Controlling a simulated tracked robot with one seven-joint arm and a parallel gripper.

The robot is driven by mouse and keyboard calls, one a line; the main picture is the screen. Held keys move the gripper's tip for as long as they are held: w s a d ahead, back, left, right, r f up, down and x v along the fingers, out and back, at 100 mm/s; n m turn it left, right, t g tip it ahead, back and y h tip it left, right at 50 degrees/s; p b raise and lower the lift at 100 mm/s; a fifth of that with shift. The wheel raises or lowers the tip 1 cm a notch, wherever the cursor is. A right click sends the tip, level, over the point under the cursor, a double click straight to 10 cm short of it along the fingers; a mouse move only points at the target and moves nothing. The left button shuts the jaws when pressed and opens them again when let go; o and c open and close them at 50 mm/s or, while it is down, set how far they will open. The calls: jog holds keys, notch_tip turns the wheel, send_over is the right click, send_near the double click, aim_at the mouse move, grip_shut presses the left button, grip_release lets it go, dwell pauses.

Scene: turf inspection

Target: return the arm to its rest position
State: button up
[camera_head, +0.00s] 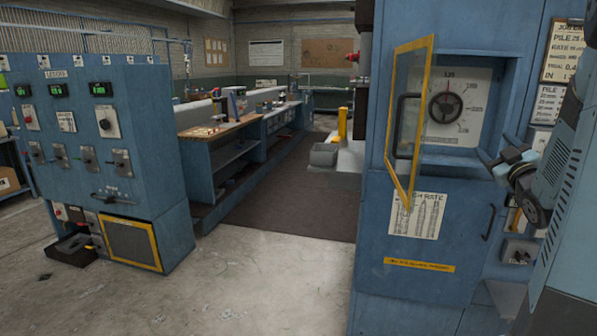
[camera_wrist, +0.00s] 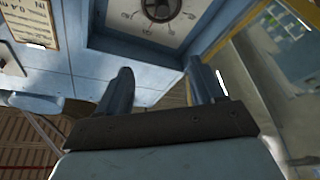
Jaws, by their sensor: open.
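My arm (camera_head: 567,150) reaches in from the right edge of the head view, in front of a blue cabinet (camera_head: 415,275). My gripper (camera_wrist: 158,70) shows in the wrist view with its two fingers spread apart and nothing between them. Beyond the fingers is the cabinet's recess with a dial (camera_head: 446,107), which also shows at the top of the wrist view (camera_wrist: 160,8). In the head view my gripper end is right of and below the dial, apart from it. Its fingers are partly hard to make out there.
A yellow-framed clear door (camera_head: 429,120) stands swung open at the recess's left side. It also shows right in the wrist view (camera_wrist: 245,27). A handle (camera_head: 488,222) sits on the cabinet's lower front. A blue control console (camera_head: 95,140) stands left. The floor (camera_head: 255,280) between is clear.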

jog(key=s+a+f+m+g, duration=0.3)
jog(key=s+a+g, duration=0.4)
jog(key=s+a, duration=0.5)
jog(key=s+a+f+m+g, duration=0.3)
jog(key=s+a+g, duration=0.5)
jog(key=s+a, duration=0.5)
jog(key=shift+s+a+m+y, duration=0.3)
jog(key=shift+s+m+y, duration=0.15)
jog(key=shift+s, duration=0.35)
jog(key=shift+f, duration=0.1)
